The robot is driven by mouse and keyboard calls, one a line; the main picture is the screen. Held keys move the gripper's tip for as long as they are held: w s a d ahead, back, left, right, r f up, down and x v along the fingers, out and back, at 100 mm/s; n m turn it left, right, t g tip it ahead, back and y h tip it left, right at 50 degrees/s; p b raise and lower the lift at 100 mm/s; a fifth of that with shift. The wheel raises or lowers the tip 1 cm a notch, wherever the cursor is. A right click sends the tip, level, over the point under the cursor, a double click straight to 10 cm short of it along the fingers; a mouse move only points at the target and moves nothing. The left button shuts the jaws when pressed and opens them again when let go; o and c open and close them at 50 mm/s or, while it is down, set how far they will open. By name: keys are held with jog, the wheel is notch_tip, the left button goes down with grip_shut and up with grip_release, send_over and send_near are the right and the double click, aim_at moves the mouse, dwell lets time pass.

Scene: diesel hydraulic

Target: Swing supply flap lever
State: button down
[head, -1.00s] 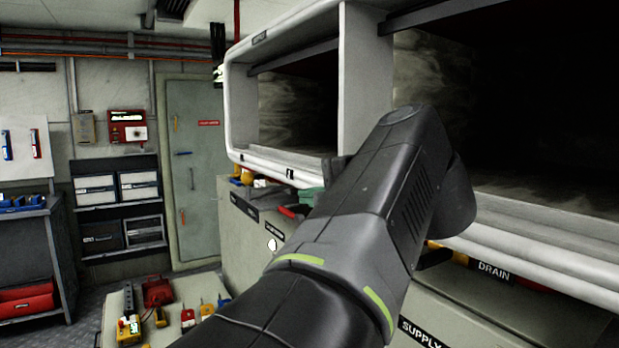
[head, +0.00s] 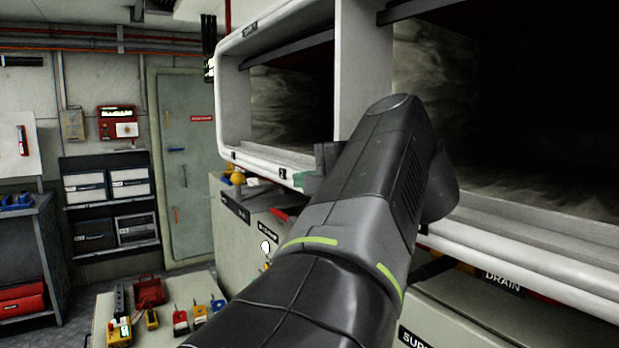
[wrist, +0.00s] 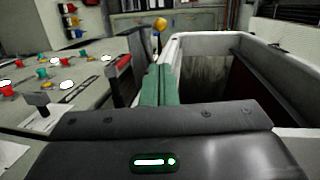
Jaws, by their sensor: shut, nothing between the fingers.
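My gripper (wrist: 156,86) shows in the wrist view as two green fingers pressed together, with nothing between them. In the head view its green fingers (head: 312,181) show just past my arm, below the white-framed opening. A red-topped lever (wrist: 122,66) on a dark upright stands just left of the fingers in the wrist view, apart from them as far as I can see. A yellow knob (wrist: 159,26) stands farther off, beyond the fingertips. I cannot tell which of these is the supply flap lever. A partly cut-off SUPPLY label (head: 415,338) is at the bottom of the head view.
The white-framed housing (head: 345,75) with deep dark openings is close on the right. A DRAIN label (head: 502,280) is below it. A panel with several coloured knobs (wrist: 45,75) lies left of my gripper. A low table (head: 190,285) holds several small tools.

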aim_at(240, 178)
jog(key=p+x, duration=0.3)
jog(key=x, duration=1.8)
jog(key=shift+w+p, duration=0.1)
jog(key=shift+p, duration=0.3)
jog(key=shift+a, duration=0.15)
